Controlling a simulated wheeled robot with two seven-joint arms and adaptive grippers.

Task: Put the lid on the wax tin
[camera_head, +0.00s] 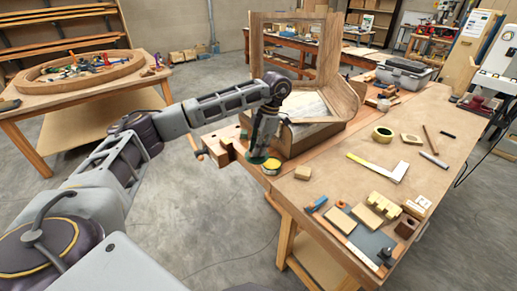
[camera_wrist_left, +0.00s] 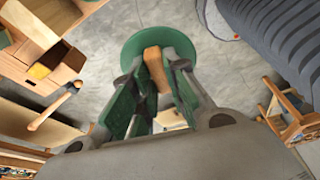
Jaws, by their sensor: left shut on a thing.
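The lid is a green disc with a wooden knob. In the head view the lid (camera_head: 257,158) hangs level or nearly so at the bench's near left corner. My left gripper (camera_head: 260,149) points down above it. In the left wrist view my left gripper (camera_wrist_left: 157,68) is shut on the wooden knob, with the green lid (camera_wrist_left: 132,45) beyond the fingertips. The wax tin (camera_head: 271,168), round with yellow wax, stands just right of the lid, close to the bench edge. The lid is beside the tin, not over it. My right gripper is out of view.
A curved wooden form (camera_head: 315,128) stands right behind the gripper. The bench middle is fairly clear.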

